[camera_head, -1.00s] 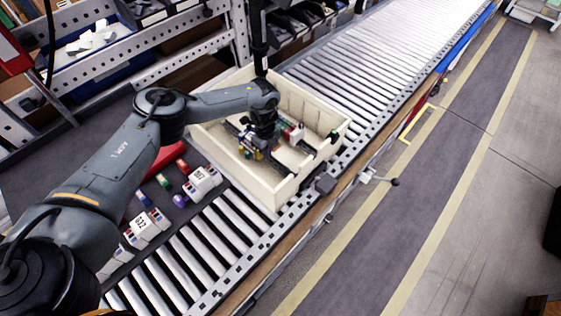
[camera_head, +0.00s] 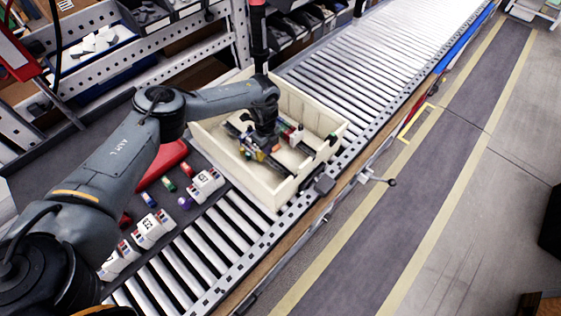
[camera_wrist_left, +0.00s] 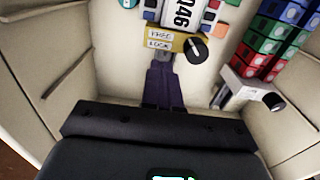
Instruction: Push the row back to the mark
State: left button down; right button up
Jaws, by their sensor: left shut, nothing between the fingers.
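A row of modules sits in a cream box (camera_head: 240,178); in the left wrist view it includes a white block marked 046 (camera_wrist_left: 182,14). A yellow end piece (camera_wrist_left: 170,43) with a "FREE LOCK" label and a black knob (camera_wrist_left: 196,51) is at the row's near end. My left gripper (camera_head: 262,148) reaches down into the box. In the left wrist view its closed fingers (camera_wrist_left: 165,66) are empty and meet the near side of the yellow piece; I cannot tell if they touch. No mark is clearly visible. My right gripper is out of view.
Red, green and blue blocks (camera_wrist_left: 277,38) stand in a second row to the right, with a grey end piece (camera_wrist_left: 236,88) nearby. The box walls enclose the gripper. Loose white modules (camera_head: 152,228) lie outside, beside the roller conveyor (camera_head: 235,225). A dark hanging tool (camera_head: 258,38) is behind.

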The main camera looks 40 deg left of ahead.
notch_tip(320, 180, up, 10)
jog(key=p, duration=0.8)
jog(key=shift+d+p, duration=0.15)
jog(key=shift+p, duration=0.2)
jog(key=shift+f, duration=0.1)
